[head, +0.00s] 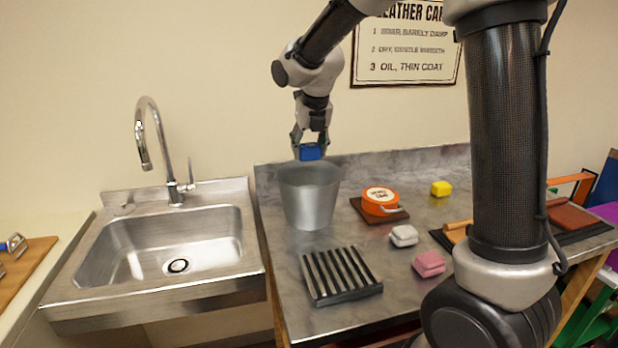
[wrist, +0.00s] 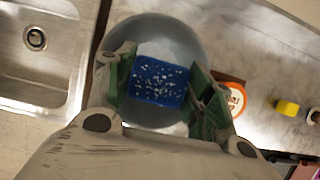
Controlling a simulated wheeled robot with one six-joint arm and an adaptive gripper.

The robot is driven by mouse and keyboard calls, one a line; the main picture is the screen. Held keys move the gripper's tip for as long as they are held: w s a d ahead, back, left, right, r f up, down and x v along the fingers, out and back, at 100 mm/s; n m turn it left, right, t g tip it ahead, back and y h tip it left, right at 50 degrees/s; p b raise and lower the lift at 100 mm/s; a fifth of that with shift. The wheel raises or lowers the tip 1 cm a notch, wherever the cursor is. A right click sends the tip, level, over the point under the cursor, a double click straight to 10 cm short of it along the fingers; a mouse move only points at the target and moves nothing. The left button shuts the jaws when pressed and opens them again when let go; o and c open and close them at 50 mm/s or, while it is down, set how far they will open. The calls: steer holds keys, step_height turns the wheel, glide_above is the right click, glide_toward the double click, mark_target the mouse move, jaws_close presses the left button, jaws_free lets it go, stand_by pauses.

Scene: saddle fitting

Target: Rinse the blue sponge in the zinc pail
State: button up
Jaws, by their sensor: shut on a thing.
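The blue sponge (head: 311,152) is held between the fingers of my gripper (head: 310,146), above the mouth of the zinc pail (head: 309,203). In the wrist view the sponge (wrist: 159,81) lies between the two green-padded fingers of my gripper (wrist: 160,84), with white specks on its face. The round grey pail (wrist: 190,38) shows behind and around it in that view. The pail stands upright on the metal counter near its left edge. The sponge appears to be at or just above the rim in the head view. The inside bottom of the pail is hidden.
A steel sink (head: 165,250) with a tall faucet (head: 158,150) is left of the counter. A slatted black rack (head: 340,275) lies in front of the pail. An orange tin (head: 380,203), a yellow sponge (head: 441,188), a white sponge (head: 404,236) and a pink sponge (head: 429,264) are to the right.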

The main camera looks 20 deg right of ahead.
mark_target(308, 143)
steer(key=shift+r, duration=2)
